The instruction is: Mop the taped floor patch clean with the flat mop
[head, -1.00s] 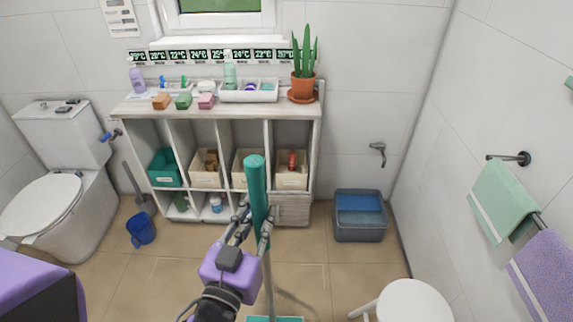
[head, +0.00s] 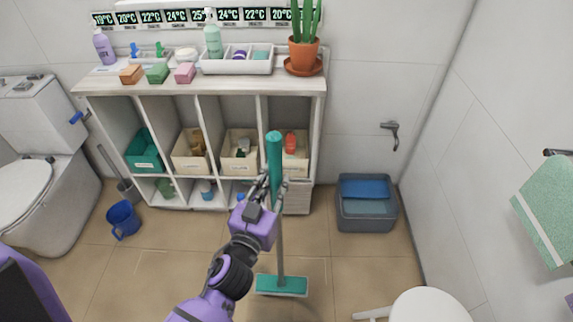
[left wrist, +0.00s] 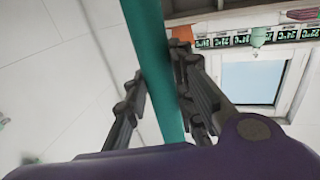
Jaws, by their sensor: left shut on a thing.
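The flat mop has a teal grip (head: 275,160), a grey pole and a flat teal head (head: 281,285) that lies on the tan tiled floor. My left gripper (head: 270,190) is shut around the teal grip, and the mop stands nearly upright. In the left wrist view the grip (left wrist: 152,60) runs between the fingers of my left gripper (left wrist: 165,100). Thin pale lines on the floor (head: 200,265) show near the mop head, but I cannot tell where the taped patch's edges run. My right gripper is not in view.
A white shelf unit (head: 200,88) with bins stands behind the mop. A grey bucket (head: 366,210) is right of it, a white stool (head: 430,308) at front right. A blue pail (head: 123,220) and toilet (head: 35,200) stand left. Floor around the mop head is open.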

